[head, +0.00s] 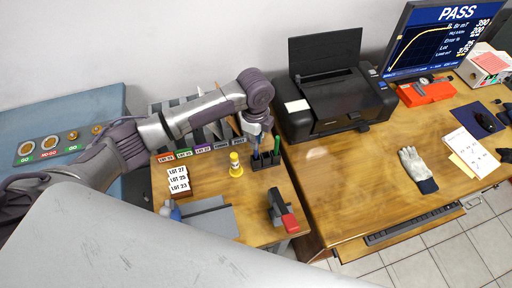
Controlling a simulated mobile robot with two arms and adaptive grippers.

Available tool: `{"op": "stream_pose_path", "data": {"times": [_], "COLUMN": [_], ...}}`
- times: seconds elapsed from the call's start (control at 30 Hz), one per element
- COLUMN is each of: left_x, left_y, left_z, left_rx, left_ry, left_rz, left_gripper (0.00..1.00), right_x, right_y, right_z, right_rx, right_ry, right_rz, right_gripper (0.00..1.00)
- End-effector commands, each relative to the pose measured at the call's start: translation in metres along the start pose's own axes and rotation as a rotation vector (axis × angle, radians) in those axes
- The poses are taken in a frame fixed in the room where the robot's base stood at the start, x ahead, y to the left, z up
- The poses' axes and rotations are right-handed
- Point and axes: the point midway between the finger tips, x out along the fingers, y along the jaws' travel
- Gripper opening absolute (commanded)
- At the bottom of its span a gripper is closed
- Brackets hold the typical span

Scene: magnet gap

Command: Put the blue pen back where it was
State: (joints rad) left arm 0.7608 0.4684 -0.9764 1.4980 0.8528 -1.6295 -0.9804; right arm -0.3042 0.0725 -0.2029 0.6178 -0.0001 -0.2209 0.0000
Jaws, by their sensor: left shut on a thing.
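My left gripper (257,127) points down over the dark pen holder (264,165) on the small wooden table. It is shut on the blue pen (256,146), which hangs roughly upright below the fingers. The pen's lower end is at the left part of the holder; I cannot tell whether it is inside a slot or just above it. A green pen (277,144) stands in the right part of the holder. My right gripper is out of view.
A yellow-capped bottle (235,166) stands just left of the holder. A black printer (338,100) is to the right. A red-and-black tool (283,213) lies in front. Lot cards (179,182) and a labelled rack (185,153) are to the left.

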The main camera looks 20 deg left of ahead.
Motion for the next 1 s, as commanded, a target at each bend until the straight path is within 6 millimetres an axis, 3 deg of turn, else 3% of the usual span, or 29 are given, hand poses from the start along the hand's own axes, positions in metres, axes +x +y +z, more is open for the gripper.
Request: {"op": "stream_pose_path", "data": {"times": [0.33, 0.73, 0.77, 0.9, 1.0], "left_x": [0.04, 0.047, 0.047, 0.046, 0.046], "left_y": [0.001, 0.001, 0.001, 0.001, 0.001], "left_z": [0.0, 0.0, 0.0, 0.0, 0.0], "left_rx": [-0.002, -0.002, -0.001, -0.001, -0.001], "left_ry": [0.0, 0.0, 0.001, 0.0, 0.0], "left_rz": [0.0, -0.001, -0.001, -0.001, -0.001], "left_gripper": [0.0, 0.0, 0.17, 0.39, 0.39], "right_x": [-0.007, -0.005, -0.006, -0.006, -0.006], "right_y": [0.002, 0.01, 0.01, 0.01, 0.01], "right_z": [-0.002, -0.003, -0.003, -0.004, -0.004], "right_rx": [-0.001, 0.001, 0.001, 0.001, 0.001], "right_ry": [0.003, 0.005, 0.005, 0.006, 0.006], "right_rz": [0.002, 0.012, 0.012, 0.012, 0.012], "right_gripper": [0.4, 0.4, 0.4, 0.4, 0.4]}}
